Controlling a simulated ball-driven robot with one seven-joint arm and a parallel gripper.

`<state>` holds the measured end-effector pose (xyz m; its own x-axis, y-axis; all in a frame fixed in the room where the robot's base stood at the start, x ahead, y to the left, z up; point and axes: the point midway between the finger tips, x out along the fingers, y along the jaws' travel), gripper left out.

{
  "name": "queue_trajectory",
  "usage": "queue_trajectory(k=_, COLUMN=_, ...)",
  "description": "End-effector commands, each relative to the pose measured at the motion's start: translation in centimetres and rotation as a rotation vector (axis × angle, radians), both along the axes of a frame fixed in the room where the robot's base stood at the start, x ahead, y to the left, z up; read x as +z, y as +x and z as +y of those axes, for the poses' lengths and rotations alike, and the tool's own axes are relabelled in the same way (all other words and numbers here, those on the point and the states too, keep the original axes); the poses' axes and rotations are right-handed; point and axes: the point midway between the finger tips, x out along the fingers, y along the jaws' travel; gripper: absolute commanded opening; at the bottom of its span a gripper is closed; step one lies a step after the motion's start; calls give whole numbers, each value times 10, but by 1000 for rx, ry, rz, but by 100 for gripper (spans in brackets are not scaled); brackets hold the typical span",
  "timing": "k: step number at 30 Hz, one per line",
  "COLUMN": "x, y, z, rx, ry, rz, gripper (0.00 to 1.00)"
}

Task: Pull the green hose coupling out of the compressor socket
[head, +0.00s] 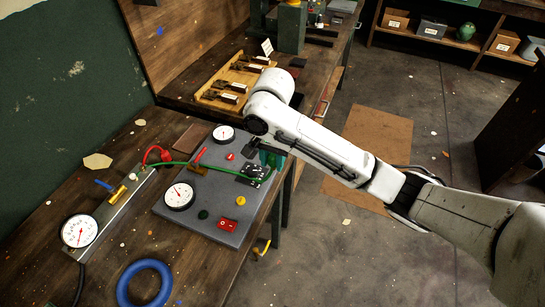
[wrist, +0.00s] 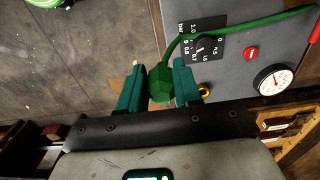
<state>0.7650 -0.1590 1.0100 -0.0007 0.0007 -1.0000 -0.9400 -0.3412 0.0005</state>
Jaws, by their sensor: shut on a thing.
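My gripper (wrist: 159,86) has its two green fingers closed on either side of a faceted green hose coupling (wrist: 160,84). The green hose (wrist: 240,27) curves from the coupling up and right over the grey panel. In the head view my gripper (head: 271,159) is at the panel's far right edge, and the hose (head: 222,171) runs left from there. The coupling is hidden behind my gripper there. In the wrist view, floor shows beside the coupling, and an orange-yellow ring (wrist: 204,90) is just right of the right finger. I cannot tell whether this ring is the socket.
The grey panel (head: 225,215) carries gauges, a black dial plate (head: 253,173), a red switch (head: 227,225) and a yellow button (head: 241,201). A blue ring (head: 144,284) lies on the bench in front. A wooden tool tray (head: 231,85) stands behind. Floor is open to the right.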

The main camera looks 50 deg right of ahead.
Motion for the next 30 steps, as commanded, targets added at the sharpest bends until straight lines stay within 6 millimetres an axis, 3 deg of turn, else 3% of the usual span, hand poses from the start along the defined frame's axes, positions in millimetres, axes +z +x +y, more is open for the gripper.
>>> queue_trajectory(k=30, x=-25, y=0, z=0, rx=0, ry=-1, rz=0, gripper=6)
